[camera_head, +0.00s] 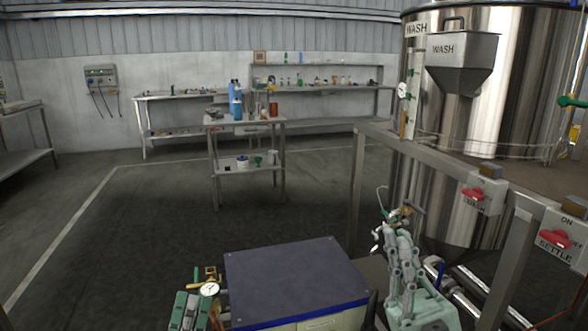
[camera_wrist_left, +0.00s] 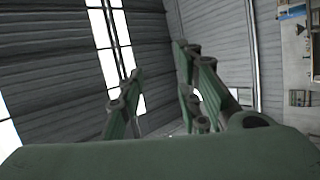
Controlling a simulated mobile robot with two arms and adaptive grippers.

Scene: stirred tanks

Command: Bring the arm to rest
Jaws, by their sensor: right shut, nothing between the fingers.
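My left gripper (camera_head: 190,308) shows at the bottom left of the head view, beside the dark box top; only its upper part is in the picture. In the left wrist view its two green fingers (camera_wrist_left: 158,95) stand apart with nothing between them, against the ceiling. My right gripper (camera_head: 398,238) points upward at the lower right of the head view, in front of the steel tank (camera_head: 480,110). Its fingers are shut and hold nothing.
A frame with red switches (camera_head: 475,194) and (camera_head: 557,238) stands close to the right. A small table (camera_head: 245,122) with bottles stands ahead, and a long bench (camera_head: 180,96) runs along the back wall. The floor (camera_head: 150,220) at left and middle is clear.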

